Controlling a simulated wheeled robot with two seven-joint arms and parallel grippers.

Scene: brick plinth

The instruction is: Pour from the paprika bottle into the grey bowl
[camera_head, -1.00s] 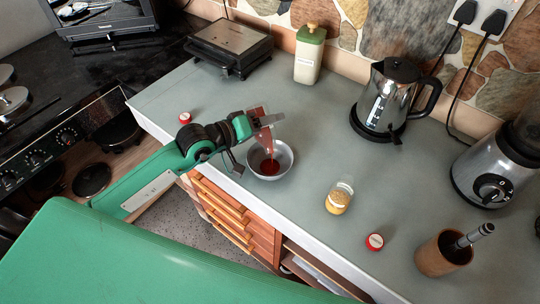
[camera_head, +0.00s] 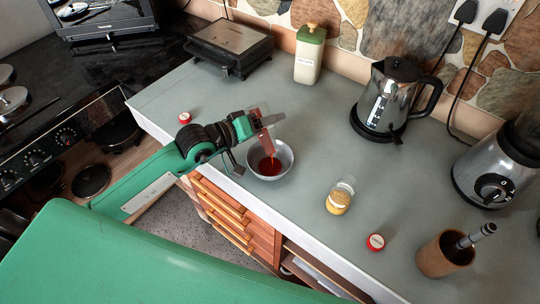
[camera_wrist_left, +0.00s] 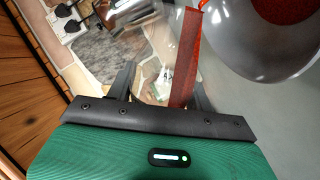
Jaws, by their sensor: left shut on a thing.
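My left gripper (camera_head: 268,121) is shut on the clear paprika bottle (camera_head: 259,110) and holds it tipped over the grey bowl (camera_head: 289,161). Red paprika shows inside the bottle, and its low end is above the bowl. A patch of red paprika lies in the bottom of the bowl. In the left wrist view the see-through bottle with a red strip of paprika (camera_wrist_left: 184,60) lies between the two dark fingers, and the bowl (camera_wrist_left: 255,55) is at the top right, partly cut off. My right gripper is not in view.
A small bottle of yellow spice (camera_head: 338,200) stands right of the bowl. Red lids (camera_head: 376,242) (camera_head: 184,118) lie on the counter. A wooden mortar (camera_head: 440,256), a kettle (camera_head: 385,105), a blender (camera_head: 490,170), a green-lidded canister (camera_head: 309,55) and a grill (camera_head: 230,45) stand around. The counter behind the bowl is clear.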

